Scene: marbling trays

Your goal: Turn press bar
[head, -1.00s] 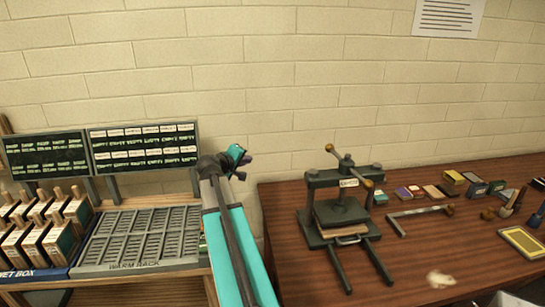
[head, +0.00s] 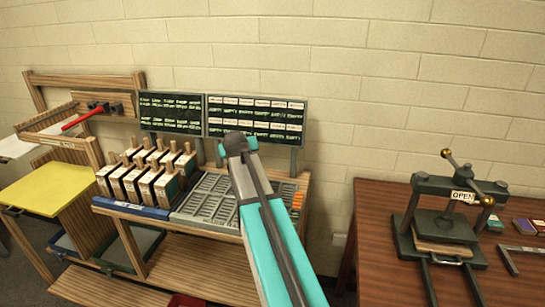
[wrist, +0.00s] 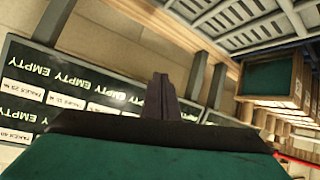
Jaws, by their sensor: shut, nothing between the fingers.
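The press (head: 437,222) is a dark metal frame on the brown table at the right of the head view. Its press bar (head: 467,178) lies across the top, tilted, with a brass knob at each end. A tag on the frame reads OPEN. A light wooden board (head: 444,249) lies on its bed. My arm reaches up over the warm rack, well left of the press. In the wrist view my gripper (wrist: 161,88) shows dark fingers, shut with nothing between them, before the label boards. The head view hides the fingers behind the arm. The press is not in the wrist view.
The warm rack (head: 190,213) and several wooden-handled blocks (head: 142,180) stand left of my arm. Label boards (head: 257,118) stand behind the rack. A gap separates the rack bench from the press table (head: 375,215).

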